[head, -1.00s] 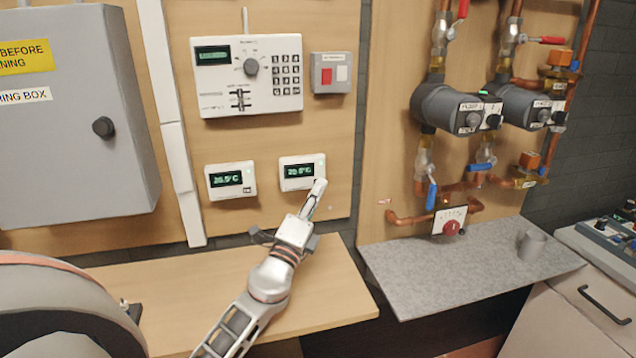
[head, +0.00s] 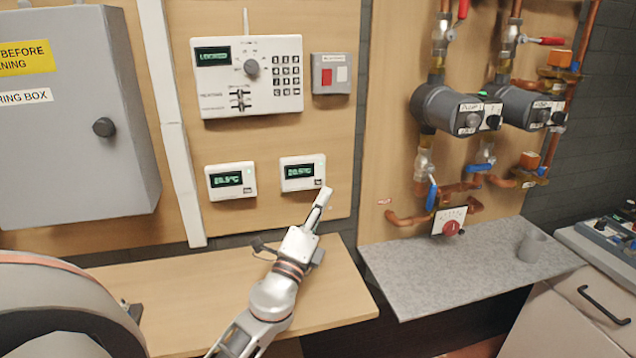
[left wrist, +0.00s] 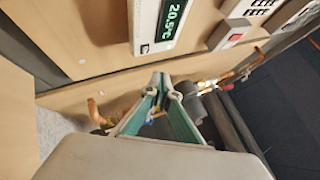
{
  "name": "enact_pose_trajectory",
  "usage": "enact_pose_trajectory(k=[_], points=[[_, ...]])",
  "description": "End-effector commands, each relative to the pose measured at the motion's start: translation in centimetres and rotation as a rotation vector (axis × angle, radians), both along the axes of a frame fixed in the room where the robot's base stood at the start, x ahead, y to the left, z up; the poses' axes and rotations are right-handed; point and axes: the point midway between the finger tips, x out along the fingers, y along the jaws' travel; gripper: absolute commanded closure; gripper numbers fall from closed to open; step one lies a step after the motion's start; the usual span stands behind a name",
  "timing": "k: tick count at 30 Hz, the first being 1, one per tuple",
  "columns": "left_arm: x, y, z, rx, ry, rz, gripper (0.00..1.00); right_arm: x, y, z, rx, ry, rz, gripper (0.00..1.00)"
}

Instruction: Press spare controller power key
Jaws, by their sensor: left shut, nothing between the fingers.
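Two small white controllers with dark, green-lit displays hang side by side on the wooden board: the left one (head: 231,181) and the right one (head: 302,173). I cannot read which is the spare. Each has a small dark mark or key at its lower right; the right one's (head: 319,182) is uncovered. In the left wrist view, the near controller (left wrist: 172,22) reads 20.5°C and has a small dark key (left wrist: 144,48) at its corner. My left gripper (head: 327,192) is shut and empty, just below that corner of the right controller. It also shows in the left wrist view (left wrist: 161,79), apart from the controller.
A larger white keypad panel (head: 248,75) and a grey box with a red switch (head: 333,73) hang above. A wooden shelf (head: 335,288) lies below. Pumps (head: 455,108) and copper pipes stand to the right, a grey cabinet (head: 75,120) to the left.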

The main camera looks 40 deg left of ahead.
Motion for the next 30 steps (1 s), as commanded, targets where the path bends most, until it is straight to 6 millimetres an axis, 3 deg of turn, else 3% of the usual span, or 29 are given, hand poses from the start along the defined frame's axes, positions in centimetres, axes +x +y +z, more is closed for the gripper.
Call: enact_pose_trajectory(k=[9,30], points=[[-1.4,-1.6,0.0,-0.001,0.000,0.000,1.00,0.0,0.0,0.0,0.000,0.000,0.000,0.42],[-1.4,-1.6,0.0,0.000,0.000,-0.001,1.00,0.2,0.0,0.1,0.000,-0.003,0.000,0.42]])
